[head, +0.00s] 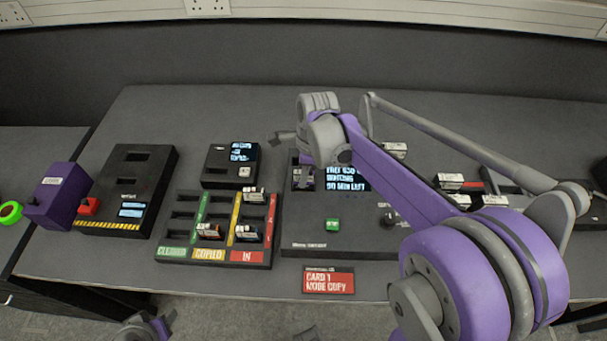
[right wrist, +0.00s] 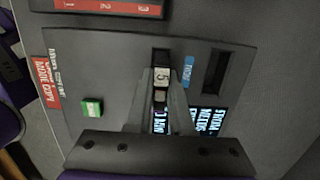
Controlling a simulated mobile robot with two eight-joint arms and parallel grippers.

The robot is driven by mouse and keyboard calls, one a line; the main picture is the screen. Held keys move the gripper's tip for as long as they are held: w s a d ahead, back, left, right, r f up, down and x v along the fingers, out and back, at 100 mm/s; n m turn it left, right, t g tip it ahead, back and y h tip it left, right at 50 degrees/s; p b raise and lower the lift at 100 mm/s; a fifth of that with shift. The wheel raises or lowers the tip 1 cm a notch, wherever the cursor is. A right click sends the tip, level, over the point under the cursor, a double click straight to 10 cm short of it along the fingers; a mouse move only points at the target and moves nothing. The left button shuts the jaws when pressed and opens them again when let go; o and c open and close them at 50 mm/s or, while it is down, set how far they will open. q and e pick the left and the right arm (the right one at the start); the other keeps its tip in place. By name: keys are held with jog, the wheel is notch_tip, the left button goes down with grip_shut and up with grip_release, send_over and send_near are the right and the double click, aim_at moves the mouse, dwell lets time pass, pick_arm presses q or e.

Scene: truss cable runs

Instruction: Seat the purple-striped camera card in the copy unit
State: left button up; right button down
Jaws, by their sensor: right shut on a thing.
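The copy unit (head: 345,238) is a wide black box on the bench with a lit display, a green button and dark slots; it also shows in the right wrist view (right wrist: 120,70). My right gripper (right wrist: 160,92) is shut on a small dark card (right wrist: 161,74) with a pale label reading 5. The fingers and card are over the slot area of the copy unit, beside a blue label. No purple stripe shows on the card from here, and I cannot tell how deep it sits. My left gripper is not clearly visible.
A sorting tray (head: 171,238) with green, yellow and red lanes holds several cards left of the copy unit. A small black box with a display (head: 231,166) stands behind it. A red sign (head: 328,281) lies in front. Several pale-labelled cards (head: 450,182) sit at right, behind my arm.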

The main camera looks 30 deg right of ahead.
pick_arm(q)
jog(key=shift+s+f+b, duration=0.1)
jog(key=shift+f+b, duration=0.4)
jog(key=shift+f, duration=0.05)
pick_arm(e)
jog(key=shift+f, duration=0.75)
jog(key=shift+c, duration=2.1)
grip_release()
jog(key=shift+r, duration=0.1)
jog(key=shift+r+p, duration=2.35)
jog(key=shift+r, duration=1.4)
pick_arm(q)
jog(key=r, duration=0.2)
jog(key=w+r, duration=0.1)
jog(key=r, duration=0.2)
jog(key=shift+w+r, duration=0.3)
jog(key=shift+w, duration=0.05)
jog(key=shift+s, duration=0.1)
